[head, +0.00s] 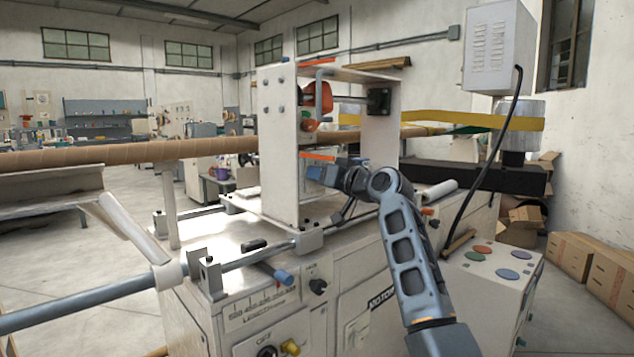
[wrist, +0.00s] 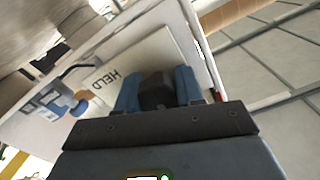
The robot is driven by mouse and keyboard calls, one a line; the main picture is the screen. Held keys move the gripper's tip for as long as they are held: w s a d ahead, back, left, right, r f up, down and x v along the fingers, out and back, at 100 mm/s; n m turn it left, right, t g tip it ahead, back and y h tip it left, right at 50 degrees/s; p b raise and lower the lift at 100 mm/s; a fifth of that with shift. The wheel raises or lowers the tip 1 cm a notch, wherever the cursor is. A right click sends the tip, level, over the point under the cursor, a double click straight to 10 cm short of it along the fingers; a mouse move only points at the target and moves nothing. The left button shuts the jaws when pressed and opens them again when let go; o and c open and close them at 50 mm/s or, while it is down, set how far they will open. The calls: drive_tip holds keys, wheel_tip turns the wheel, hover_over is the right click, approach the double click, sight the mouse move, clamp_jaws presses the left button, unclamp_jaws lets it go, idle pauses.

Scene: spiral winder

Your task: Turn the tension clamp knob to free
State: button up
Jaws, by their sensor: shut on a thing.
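In the wrist view, a dark, blocky knob (wrist: 156,92) sits between the two blue fingers of my gripper (wrist: 158,84), which is shut on it. A pale plate (wrist: 165,50) lies behind the knob. The fingers and gripper body cover part of the plate, and no other position label is visible. In the head view, my gripper (head: 318,173) reaches left into the white machine frame, between its uprights. The knob cannot be made out there.
The white upright plate (head: 277,145) stands close to the left of my gripper. A long brown tube (head: 130,152) and a yellow belt (head: 450,118) run at the frame. A button panel (head: 490,262) is at right. Open floor lies at far left.

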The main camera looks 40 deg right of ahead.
drive_tip(key=shift+s+d+r+n, duration=0.1)
drive_tip(key=shift+d+r+n, duration=0.1)
drive_tip(key=shift+r+n, duration=0.1)
idle(0.4)
drive_tip(key=o, duration=0.9)
drive_tip(key=shift+f, duration=0.1)
drive_tip(key=shift+o, duration=0.7)
drive_tip(key=shift+a, duration=0.1)
drive_tip(key=shift+f, duration=0.1)
drive_tip(key=s, duration=0.7)
drive_tip(key=shift+s, duration=0.4)
